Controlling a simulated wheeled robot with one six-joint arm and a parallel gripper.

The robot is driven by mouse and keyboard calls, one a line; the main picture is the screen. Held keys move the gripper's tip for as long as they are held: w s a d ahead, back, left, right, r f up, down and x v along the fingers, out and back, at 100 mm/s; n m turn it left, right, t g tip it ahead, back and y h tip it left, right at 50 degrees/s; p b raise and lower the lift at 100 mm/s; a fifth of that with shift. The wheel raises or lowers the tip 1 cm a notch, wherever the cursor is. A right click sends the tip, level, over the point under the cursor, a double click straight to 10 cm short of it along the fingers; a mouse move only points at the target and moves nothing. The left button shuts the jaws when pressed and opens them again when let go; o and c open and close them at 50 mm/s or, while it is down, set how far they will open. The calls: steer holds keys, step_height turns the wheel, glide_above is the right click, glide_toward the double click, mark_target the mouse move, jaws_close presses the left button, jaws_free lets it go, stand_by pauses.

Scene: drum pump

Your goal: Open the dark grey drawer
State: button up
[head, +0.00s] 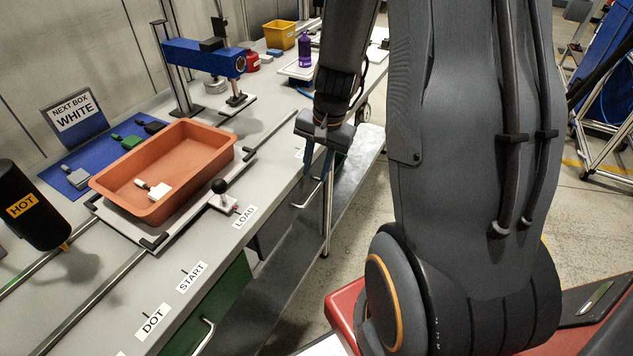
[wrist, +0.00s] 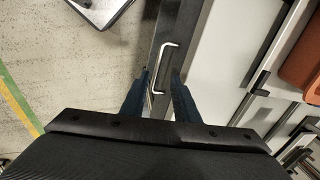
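The dark grey drawer (head: 275,226) sits under the bench's front edge, and its front looks flush. Its pale bar handle (head: 309,196) is just below my gripper in the head view. My gripper (head: 314,178) is open and points down, with its two blue fingers apart. In the wrist view the drawer (wrist: 182,28) runs along the bench edge. The handle (wrist: 164,66) shows between the fingertips of my gripper (wrist: 160,77), with a gap on each side. I cannot tell whether the fingertips reach the handle's depth. Nothing is held.
A green drawer (head: 218,305) with its own handle is nearer along the bench. On the bench are an orange tray (head: 210,151) on a rail carriage, a black ball knob (head: 219,186) and a blue press (head: 205,58). The floor in front is clear.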

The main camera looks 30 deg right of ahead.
mark_target(314, 192)
steer(key=shift+m, duration=0.5)
steer(key=f, duration=0.2)
steer(key=w+f, duration=0.1)
steer(key=f, duration=0.2)
steer(key=w+f+b, duration=0.1)
steer(key=f, duration=0.2)
steer(key=shift+d+f, duration=0.25)
steer(key=shift+d, duration=0.1)
steer(key=shift+s, duration=0.1)
jaws_close()
